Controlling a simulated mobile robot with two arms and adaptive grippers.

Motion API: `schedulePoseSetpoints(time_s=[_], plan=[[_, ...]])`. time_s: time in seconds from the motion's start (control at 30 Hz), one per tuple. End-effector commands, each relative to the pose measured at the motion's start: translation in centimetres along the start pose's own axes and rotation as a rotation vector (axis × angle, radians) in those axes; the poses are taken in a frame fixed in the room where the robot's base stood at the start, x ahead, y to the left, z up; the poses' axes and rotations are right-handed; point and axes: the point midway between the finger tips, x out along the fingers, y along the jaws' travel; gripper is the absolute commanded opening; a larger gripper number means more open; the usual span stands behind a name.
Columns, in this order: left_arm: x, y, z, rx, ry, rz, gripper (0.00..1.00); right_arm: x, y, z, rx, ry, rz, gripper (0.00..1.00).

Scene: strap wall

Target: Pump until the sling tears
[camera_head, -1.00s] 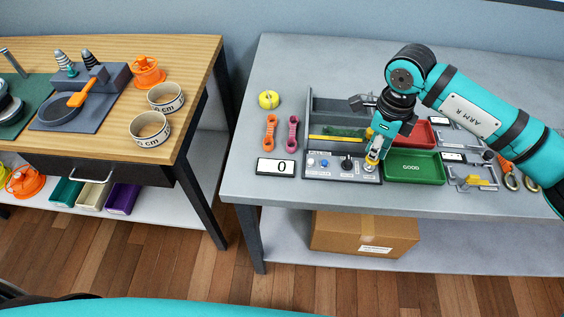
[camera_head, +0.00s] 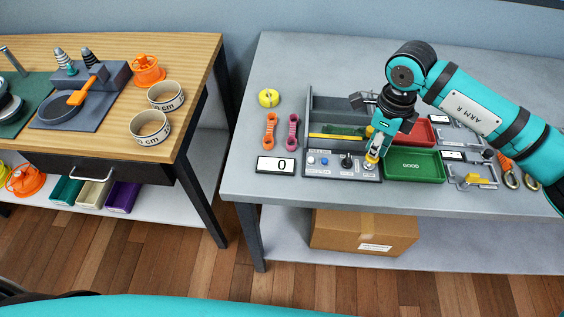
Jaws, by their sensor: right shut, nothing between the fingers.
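My right gripper (camera_head: 377,150) points down, shut, at the right end of a grey control panel (camera_head: 328,173). Its tips are at a small yellow-topped part (camera_head: 371,159) on the panel; whether they touch it I cannot tell. A display (camera_head: 276,166) left of the panel reads 0. Behind the panel is a grey test bed (camera_head: 331,105) with a yellow bar (camera_head: 334,137) along its front and a green piece inside, partly hidden by my gripper. I cannot tell whether that piece is the sling. My left gripper is not in view.
A green tray marked GOOD (camera_head: 413,165) and a red tray (camera_head: 419,133) lie right of the panel. Orange (camera_head: 270,131) and pink (camera_head: 293,131) links and a yellow roll (camera_head: 268,98) lie left. The bench's back left is clear. A wooden table (camera_head: 200,62) stands left across a gap.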

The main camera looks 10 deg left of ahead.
Motion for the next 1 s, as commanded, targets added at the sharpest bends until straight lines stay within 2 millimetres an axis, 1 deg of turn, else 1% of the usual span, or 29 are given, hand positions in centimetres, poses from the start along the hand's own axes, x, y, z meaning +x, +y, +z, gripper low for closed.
schedulePoseSetpoints(time_s=[0.17,0.27,0.8,0.9,1.0], plan=[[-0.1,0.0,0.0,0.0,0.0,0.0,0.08,-0.1,0.0,0.0,0.0,0.0,0.0,0.0],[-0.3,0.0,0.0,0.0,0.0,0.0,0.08,-0.5,0.0,0.0,0.0,0.0,0.0,0.0],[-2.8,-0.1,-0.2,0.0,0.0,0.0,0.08,-5.3,0.0,0.0,0.0,0.0,-0.001,0.0],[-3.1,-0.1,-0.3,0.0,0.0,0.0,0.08,-6.0,0.0,0.0,0.0,-0.001,-0.001,0.0],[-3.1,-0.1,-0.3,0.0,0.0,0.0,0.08,-6.1,0.0,0.0,0.0,0.0,0.0,0.0]])
